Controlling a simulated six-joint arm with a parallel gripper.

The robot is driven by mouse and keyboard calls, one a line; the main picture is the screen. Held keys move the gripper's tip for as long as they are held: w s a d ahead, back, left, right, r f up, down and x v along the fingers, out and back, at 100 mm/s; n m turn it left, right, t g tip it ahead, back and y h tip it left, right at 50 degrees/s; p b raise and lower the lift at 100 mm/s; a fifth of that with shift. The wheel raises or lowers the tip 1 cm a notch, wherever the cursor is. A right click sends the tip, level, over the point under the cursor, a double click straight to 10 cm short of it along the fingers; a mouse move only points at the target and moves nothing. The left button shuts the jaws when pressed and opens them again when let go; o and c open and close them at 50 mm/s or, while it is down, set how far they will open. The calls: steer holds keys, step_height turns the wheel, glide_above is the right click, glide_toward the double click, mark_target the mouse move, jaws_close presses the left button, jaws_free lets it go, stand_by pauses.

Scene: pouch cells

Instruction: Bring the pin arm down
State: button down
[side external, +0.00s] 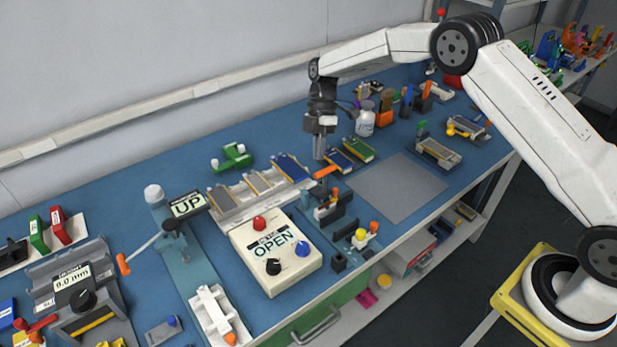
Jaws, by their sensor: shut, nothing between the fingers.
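A teal stand with a white knob (153,193) carries a sign reading UP (187,205). A thin rod runs from this stand down-left to an orange handle (124,264); I take this to be the pin arm, but the picture does not name it. My gripper (319,156) points straight down, shut and empty, well to the right of that stand. Its tips are just above or behind a second orange handle (327,172) on a small dark fixture (328,207). I cannot tell whether they touch it.
A white control box (275,255) reading OPEN has red, black and blue knobs. A white rack (225,205) holds several pouch cells. A grey mat (398,187) is clear. A 9.0 mm device (75,290) stands at left.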

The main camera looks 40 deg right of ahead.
mark_target(327, 172)
steer(key=shift+s+f, duration=0.45)
steer(key=shift+s, duration=0.25)
steer(key=shift+s, duration=0.1)
steer(key=shift+s+f+t, duration=0.2)
steer(key=shift+s+t, duration=0.4)
steer(key=shift+s+f+t, duration=0.2)
steer(key=shift+s+t, duration=0.4)
steer(key=shift+s+f+n, duration=0.15)
steer(key=shift+s+f, duration=0.1)
steer(key=shift+s, duration=0.25)
steer(key=shift+s+f+n, duration=0.15)
steer(key=shift+s+f, duration=0.1)
steer(key=shift+s, duration=0.2)
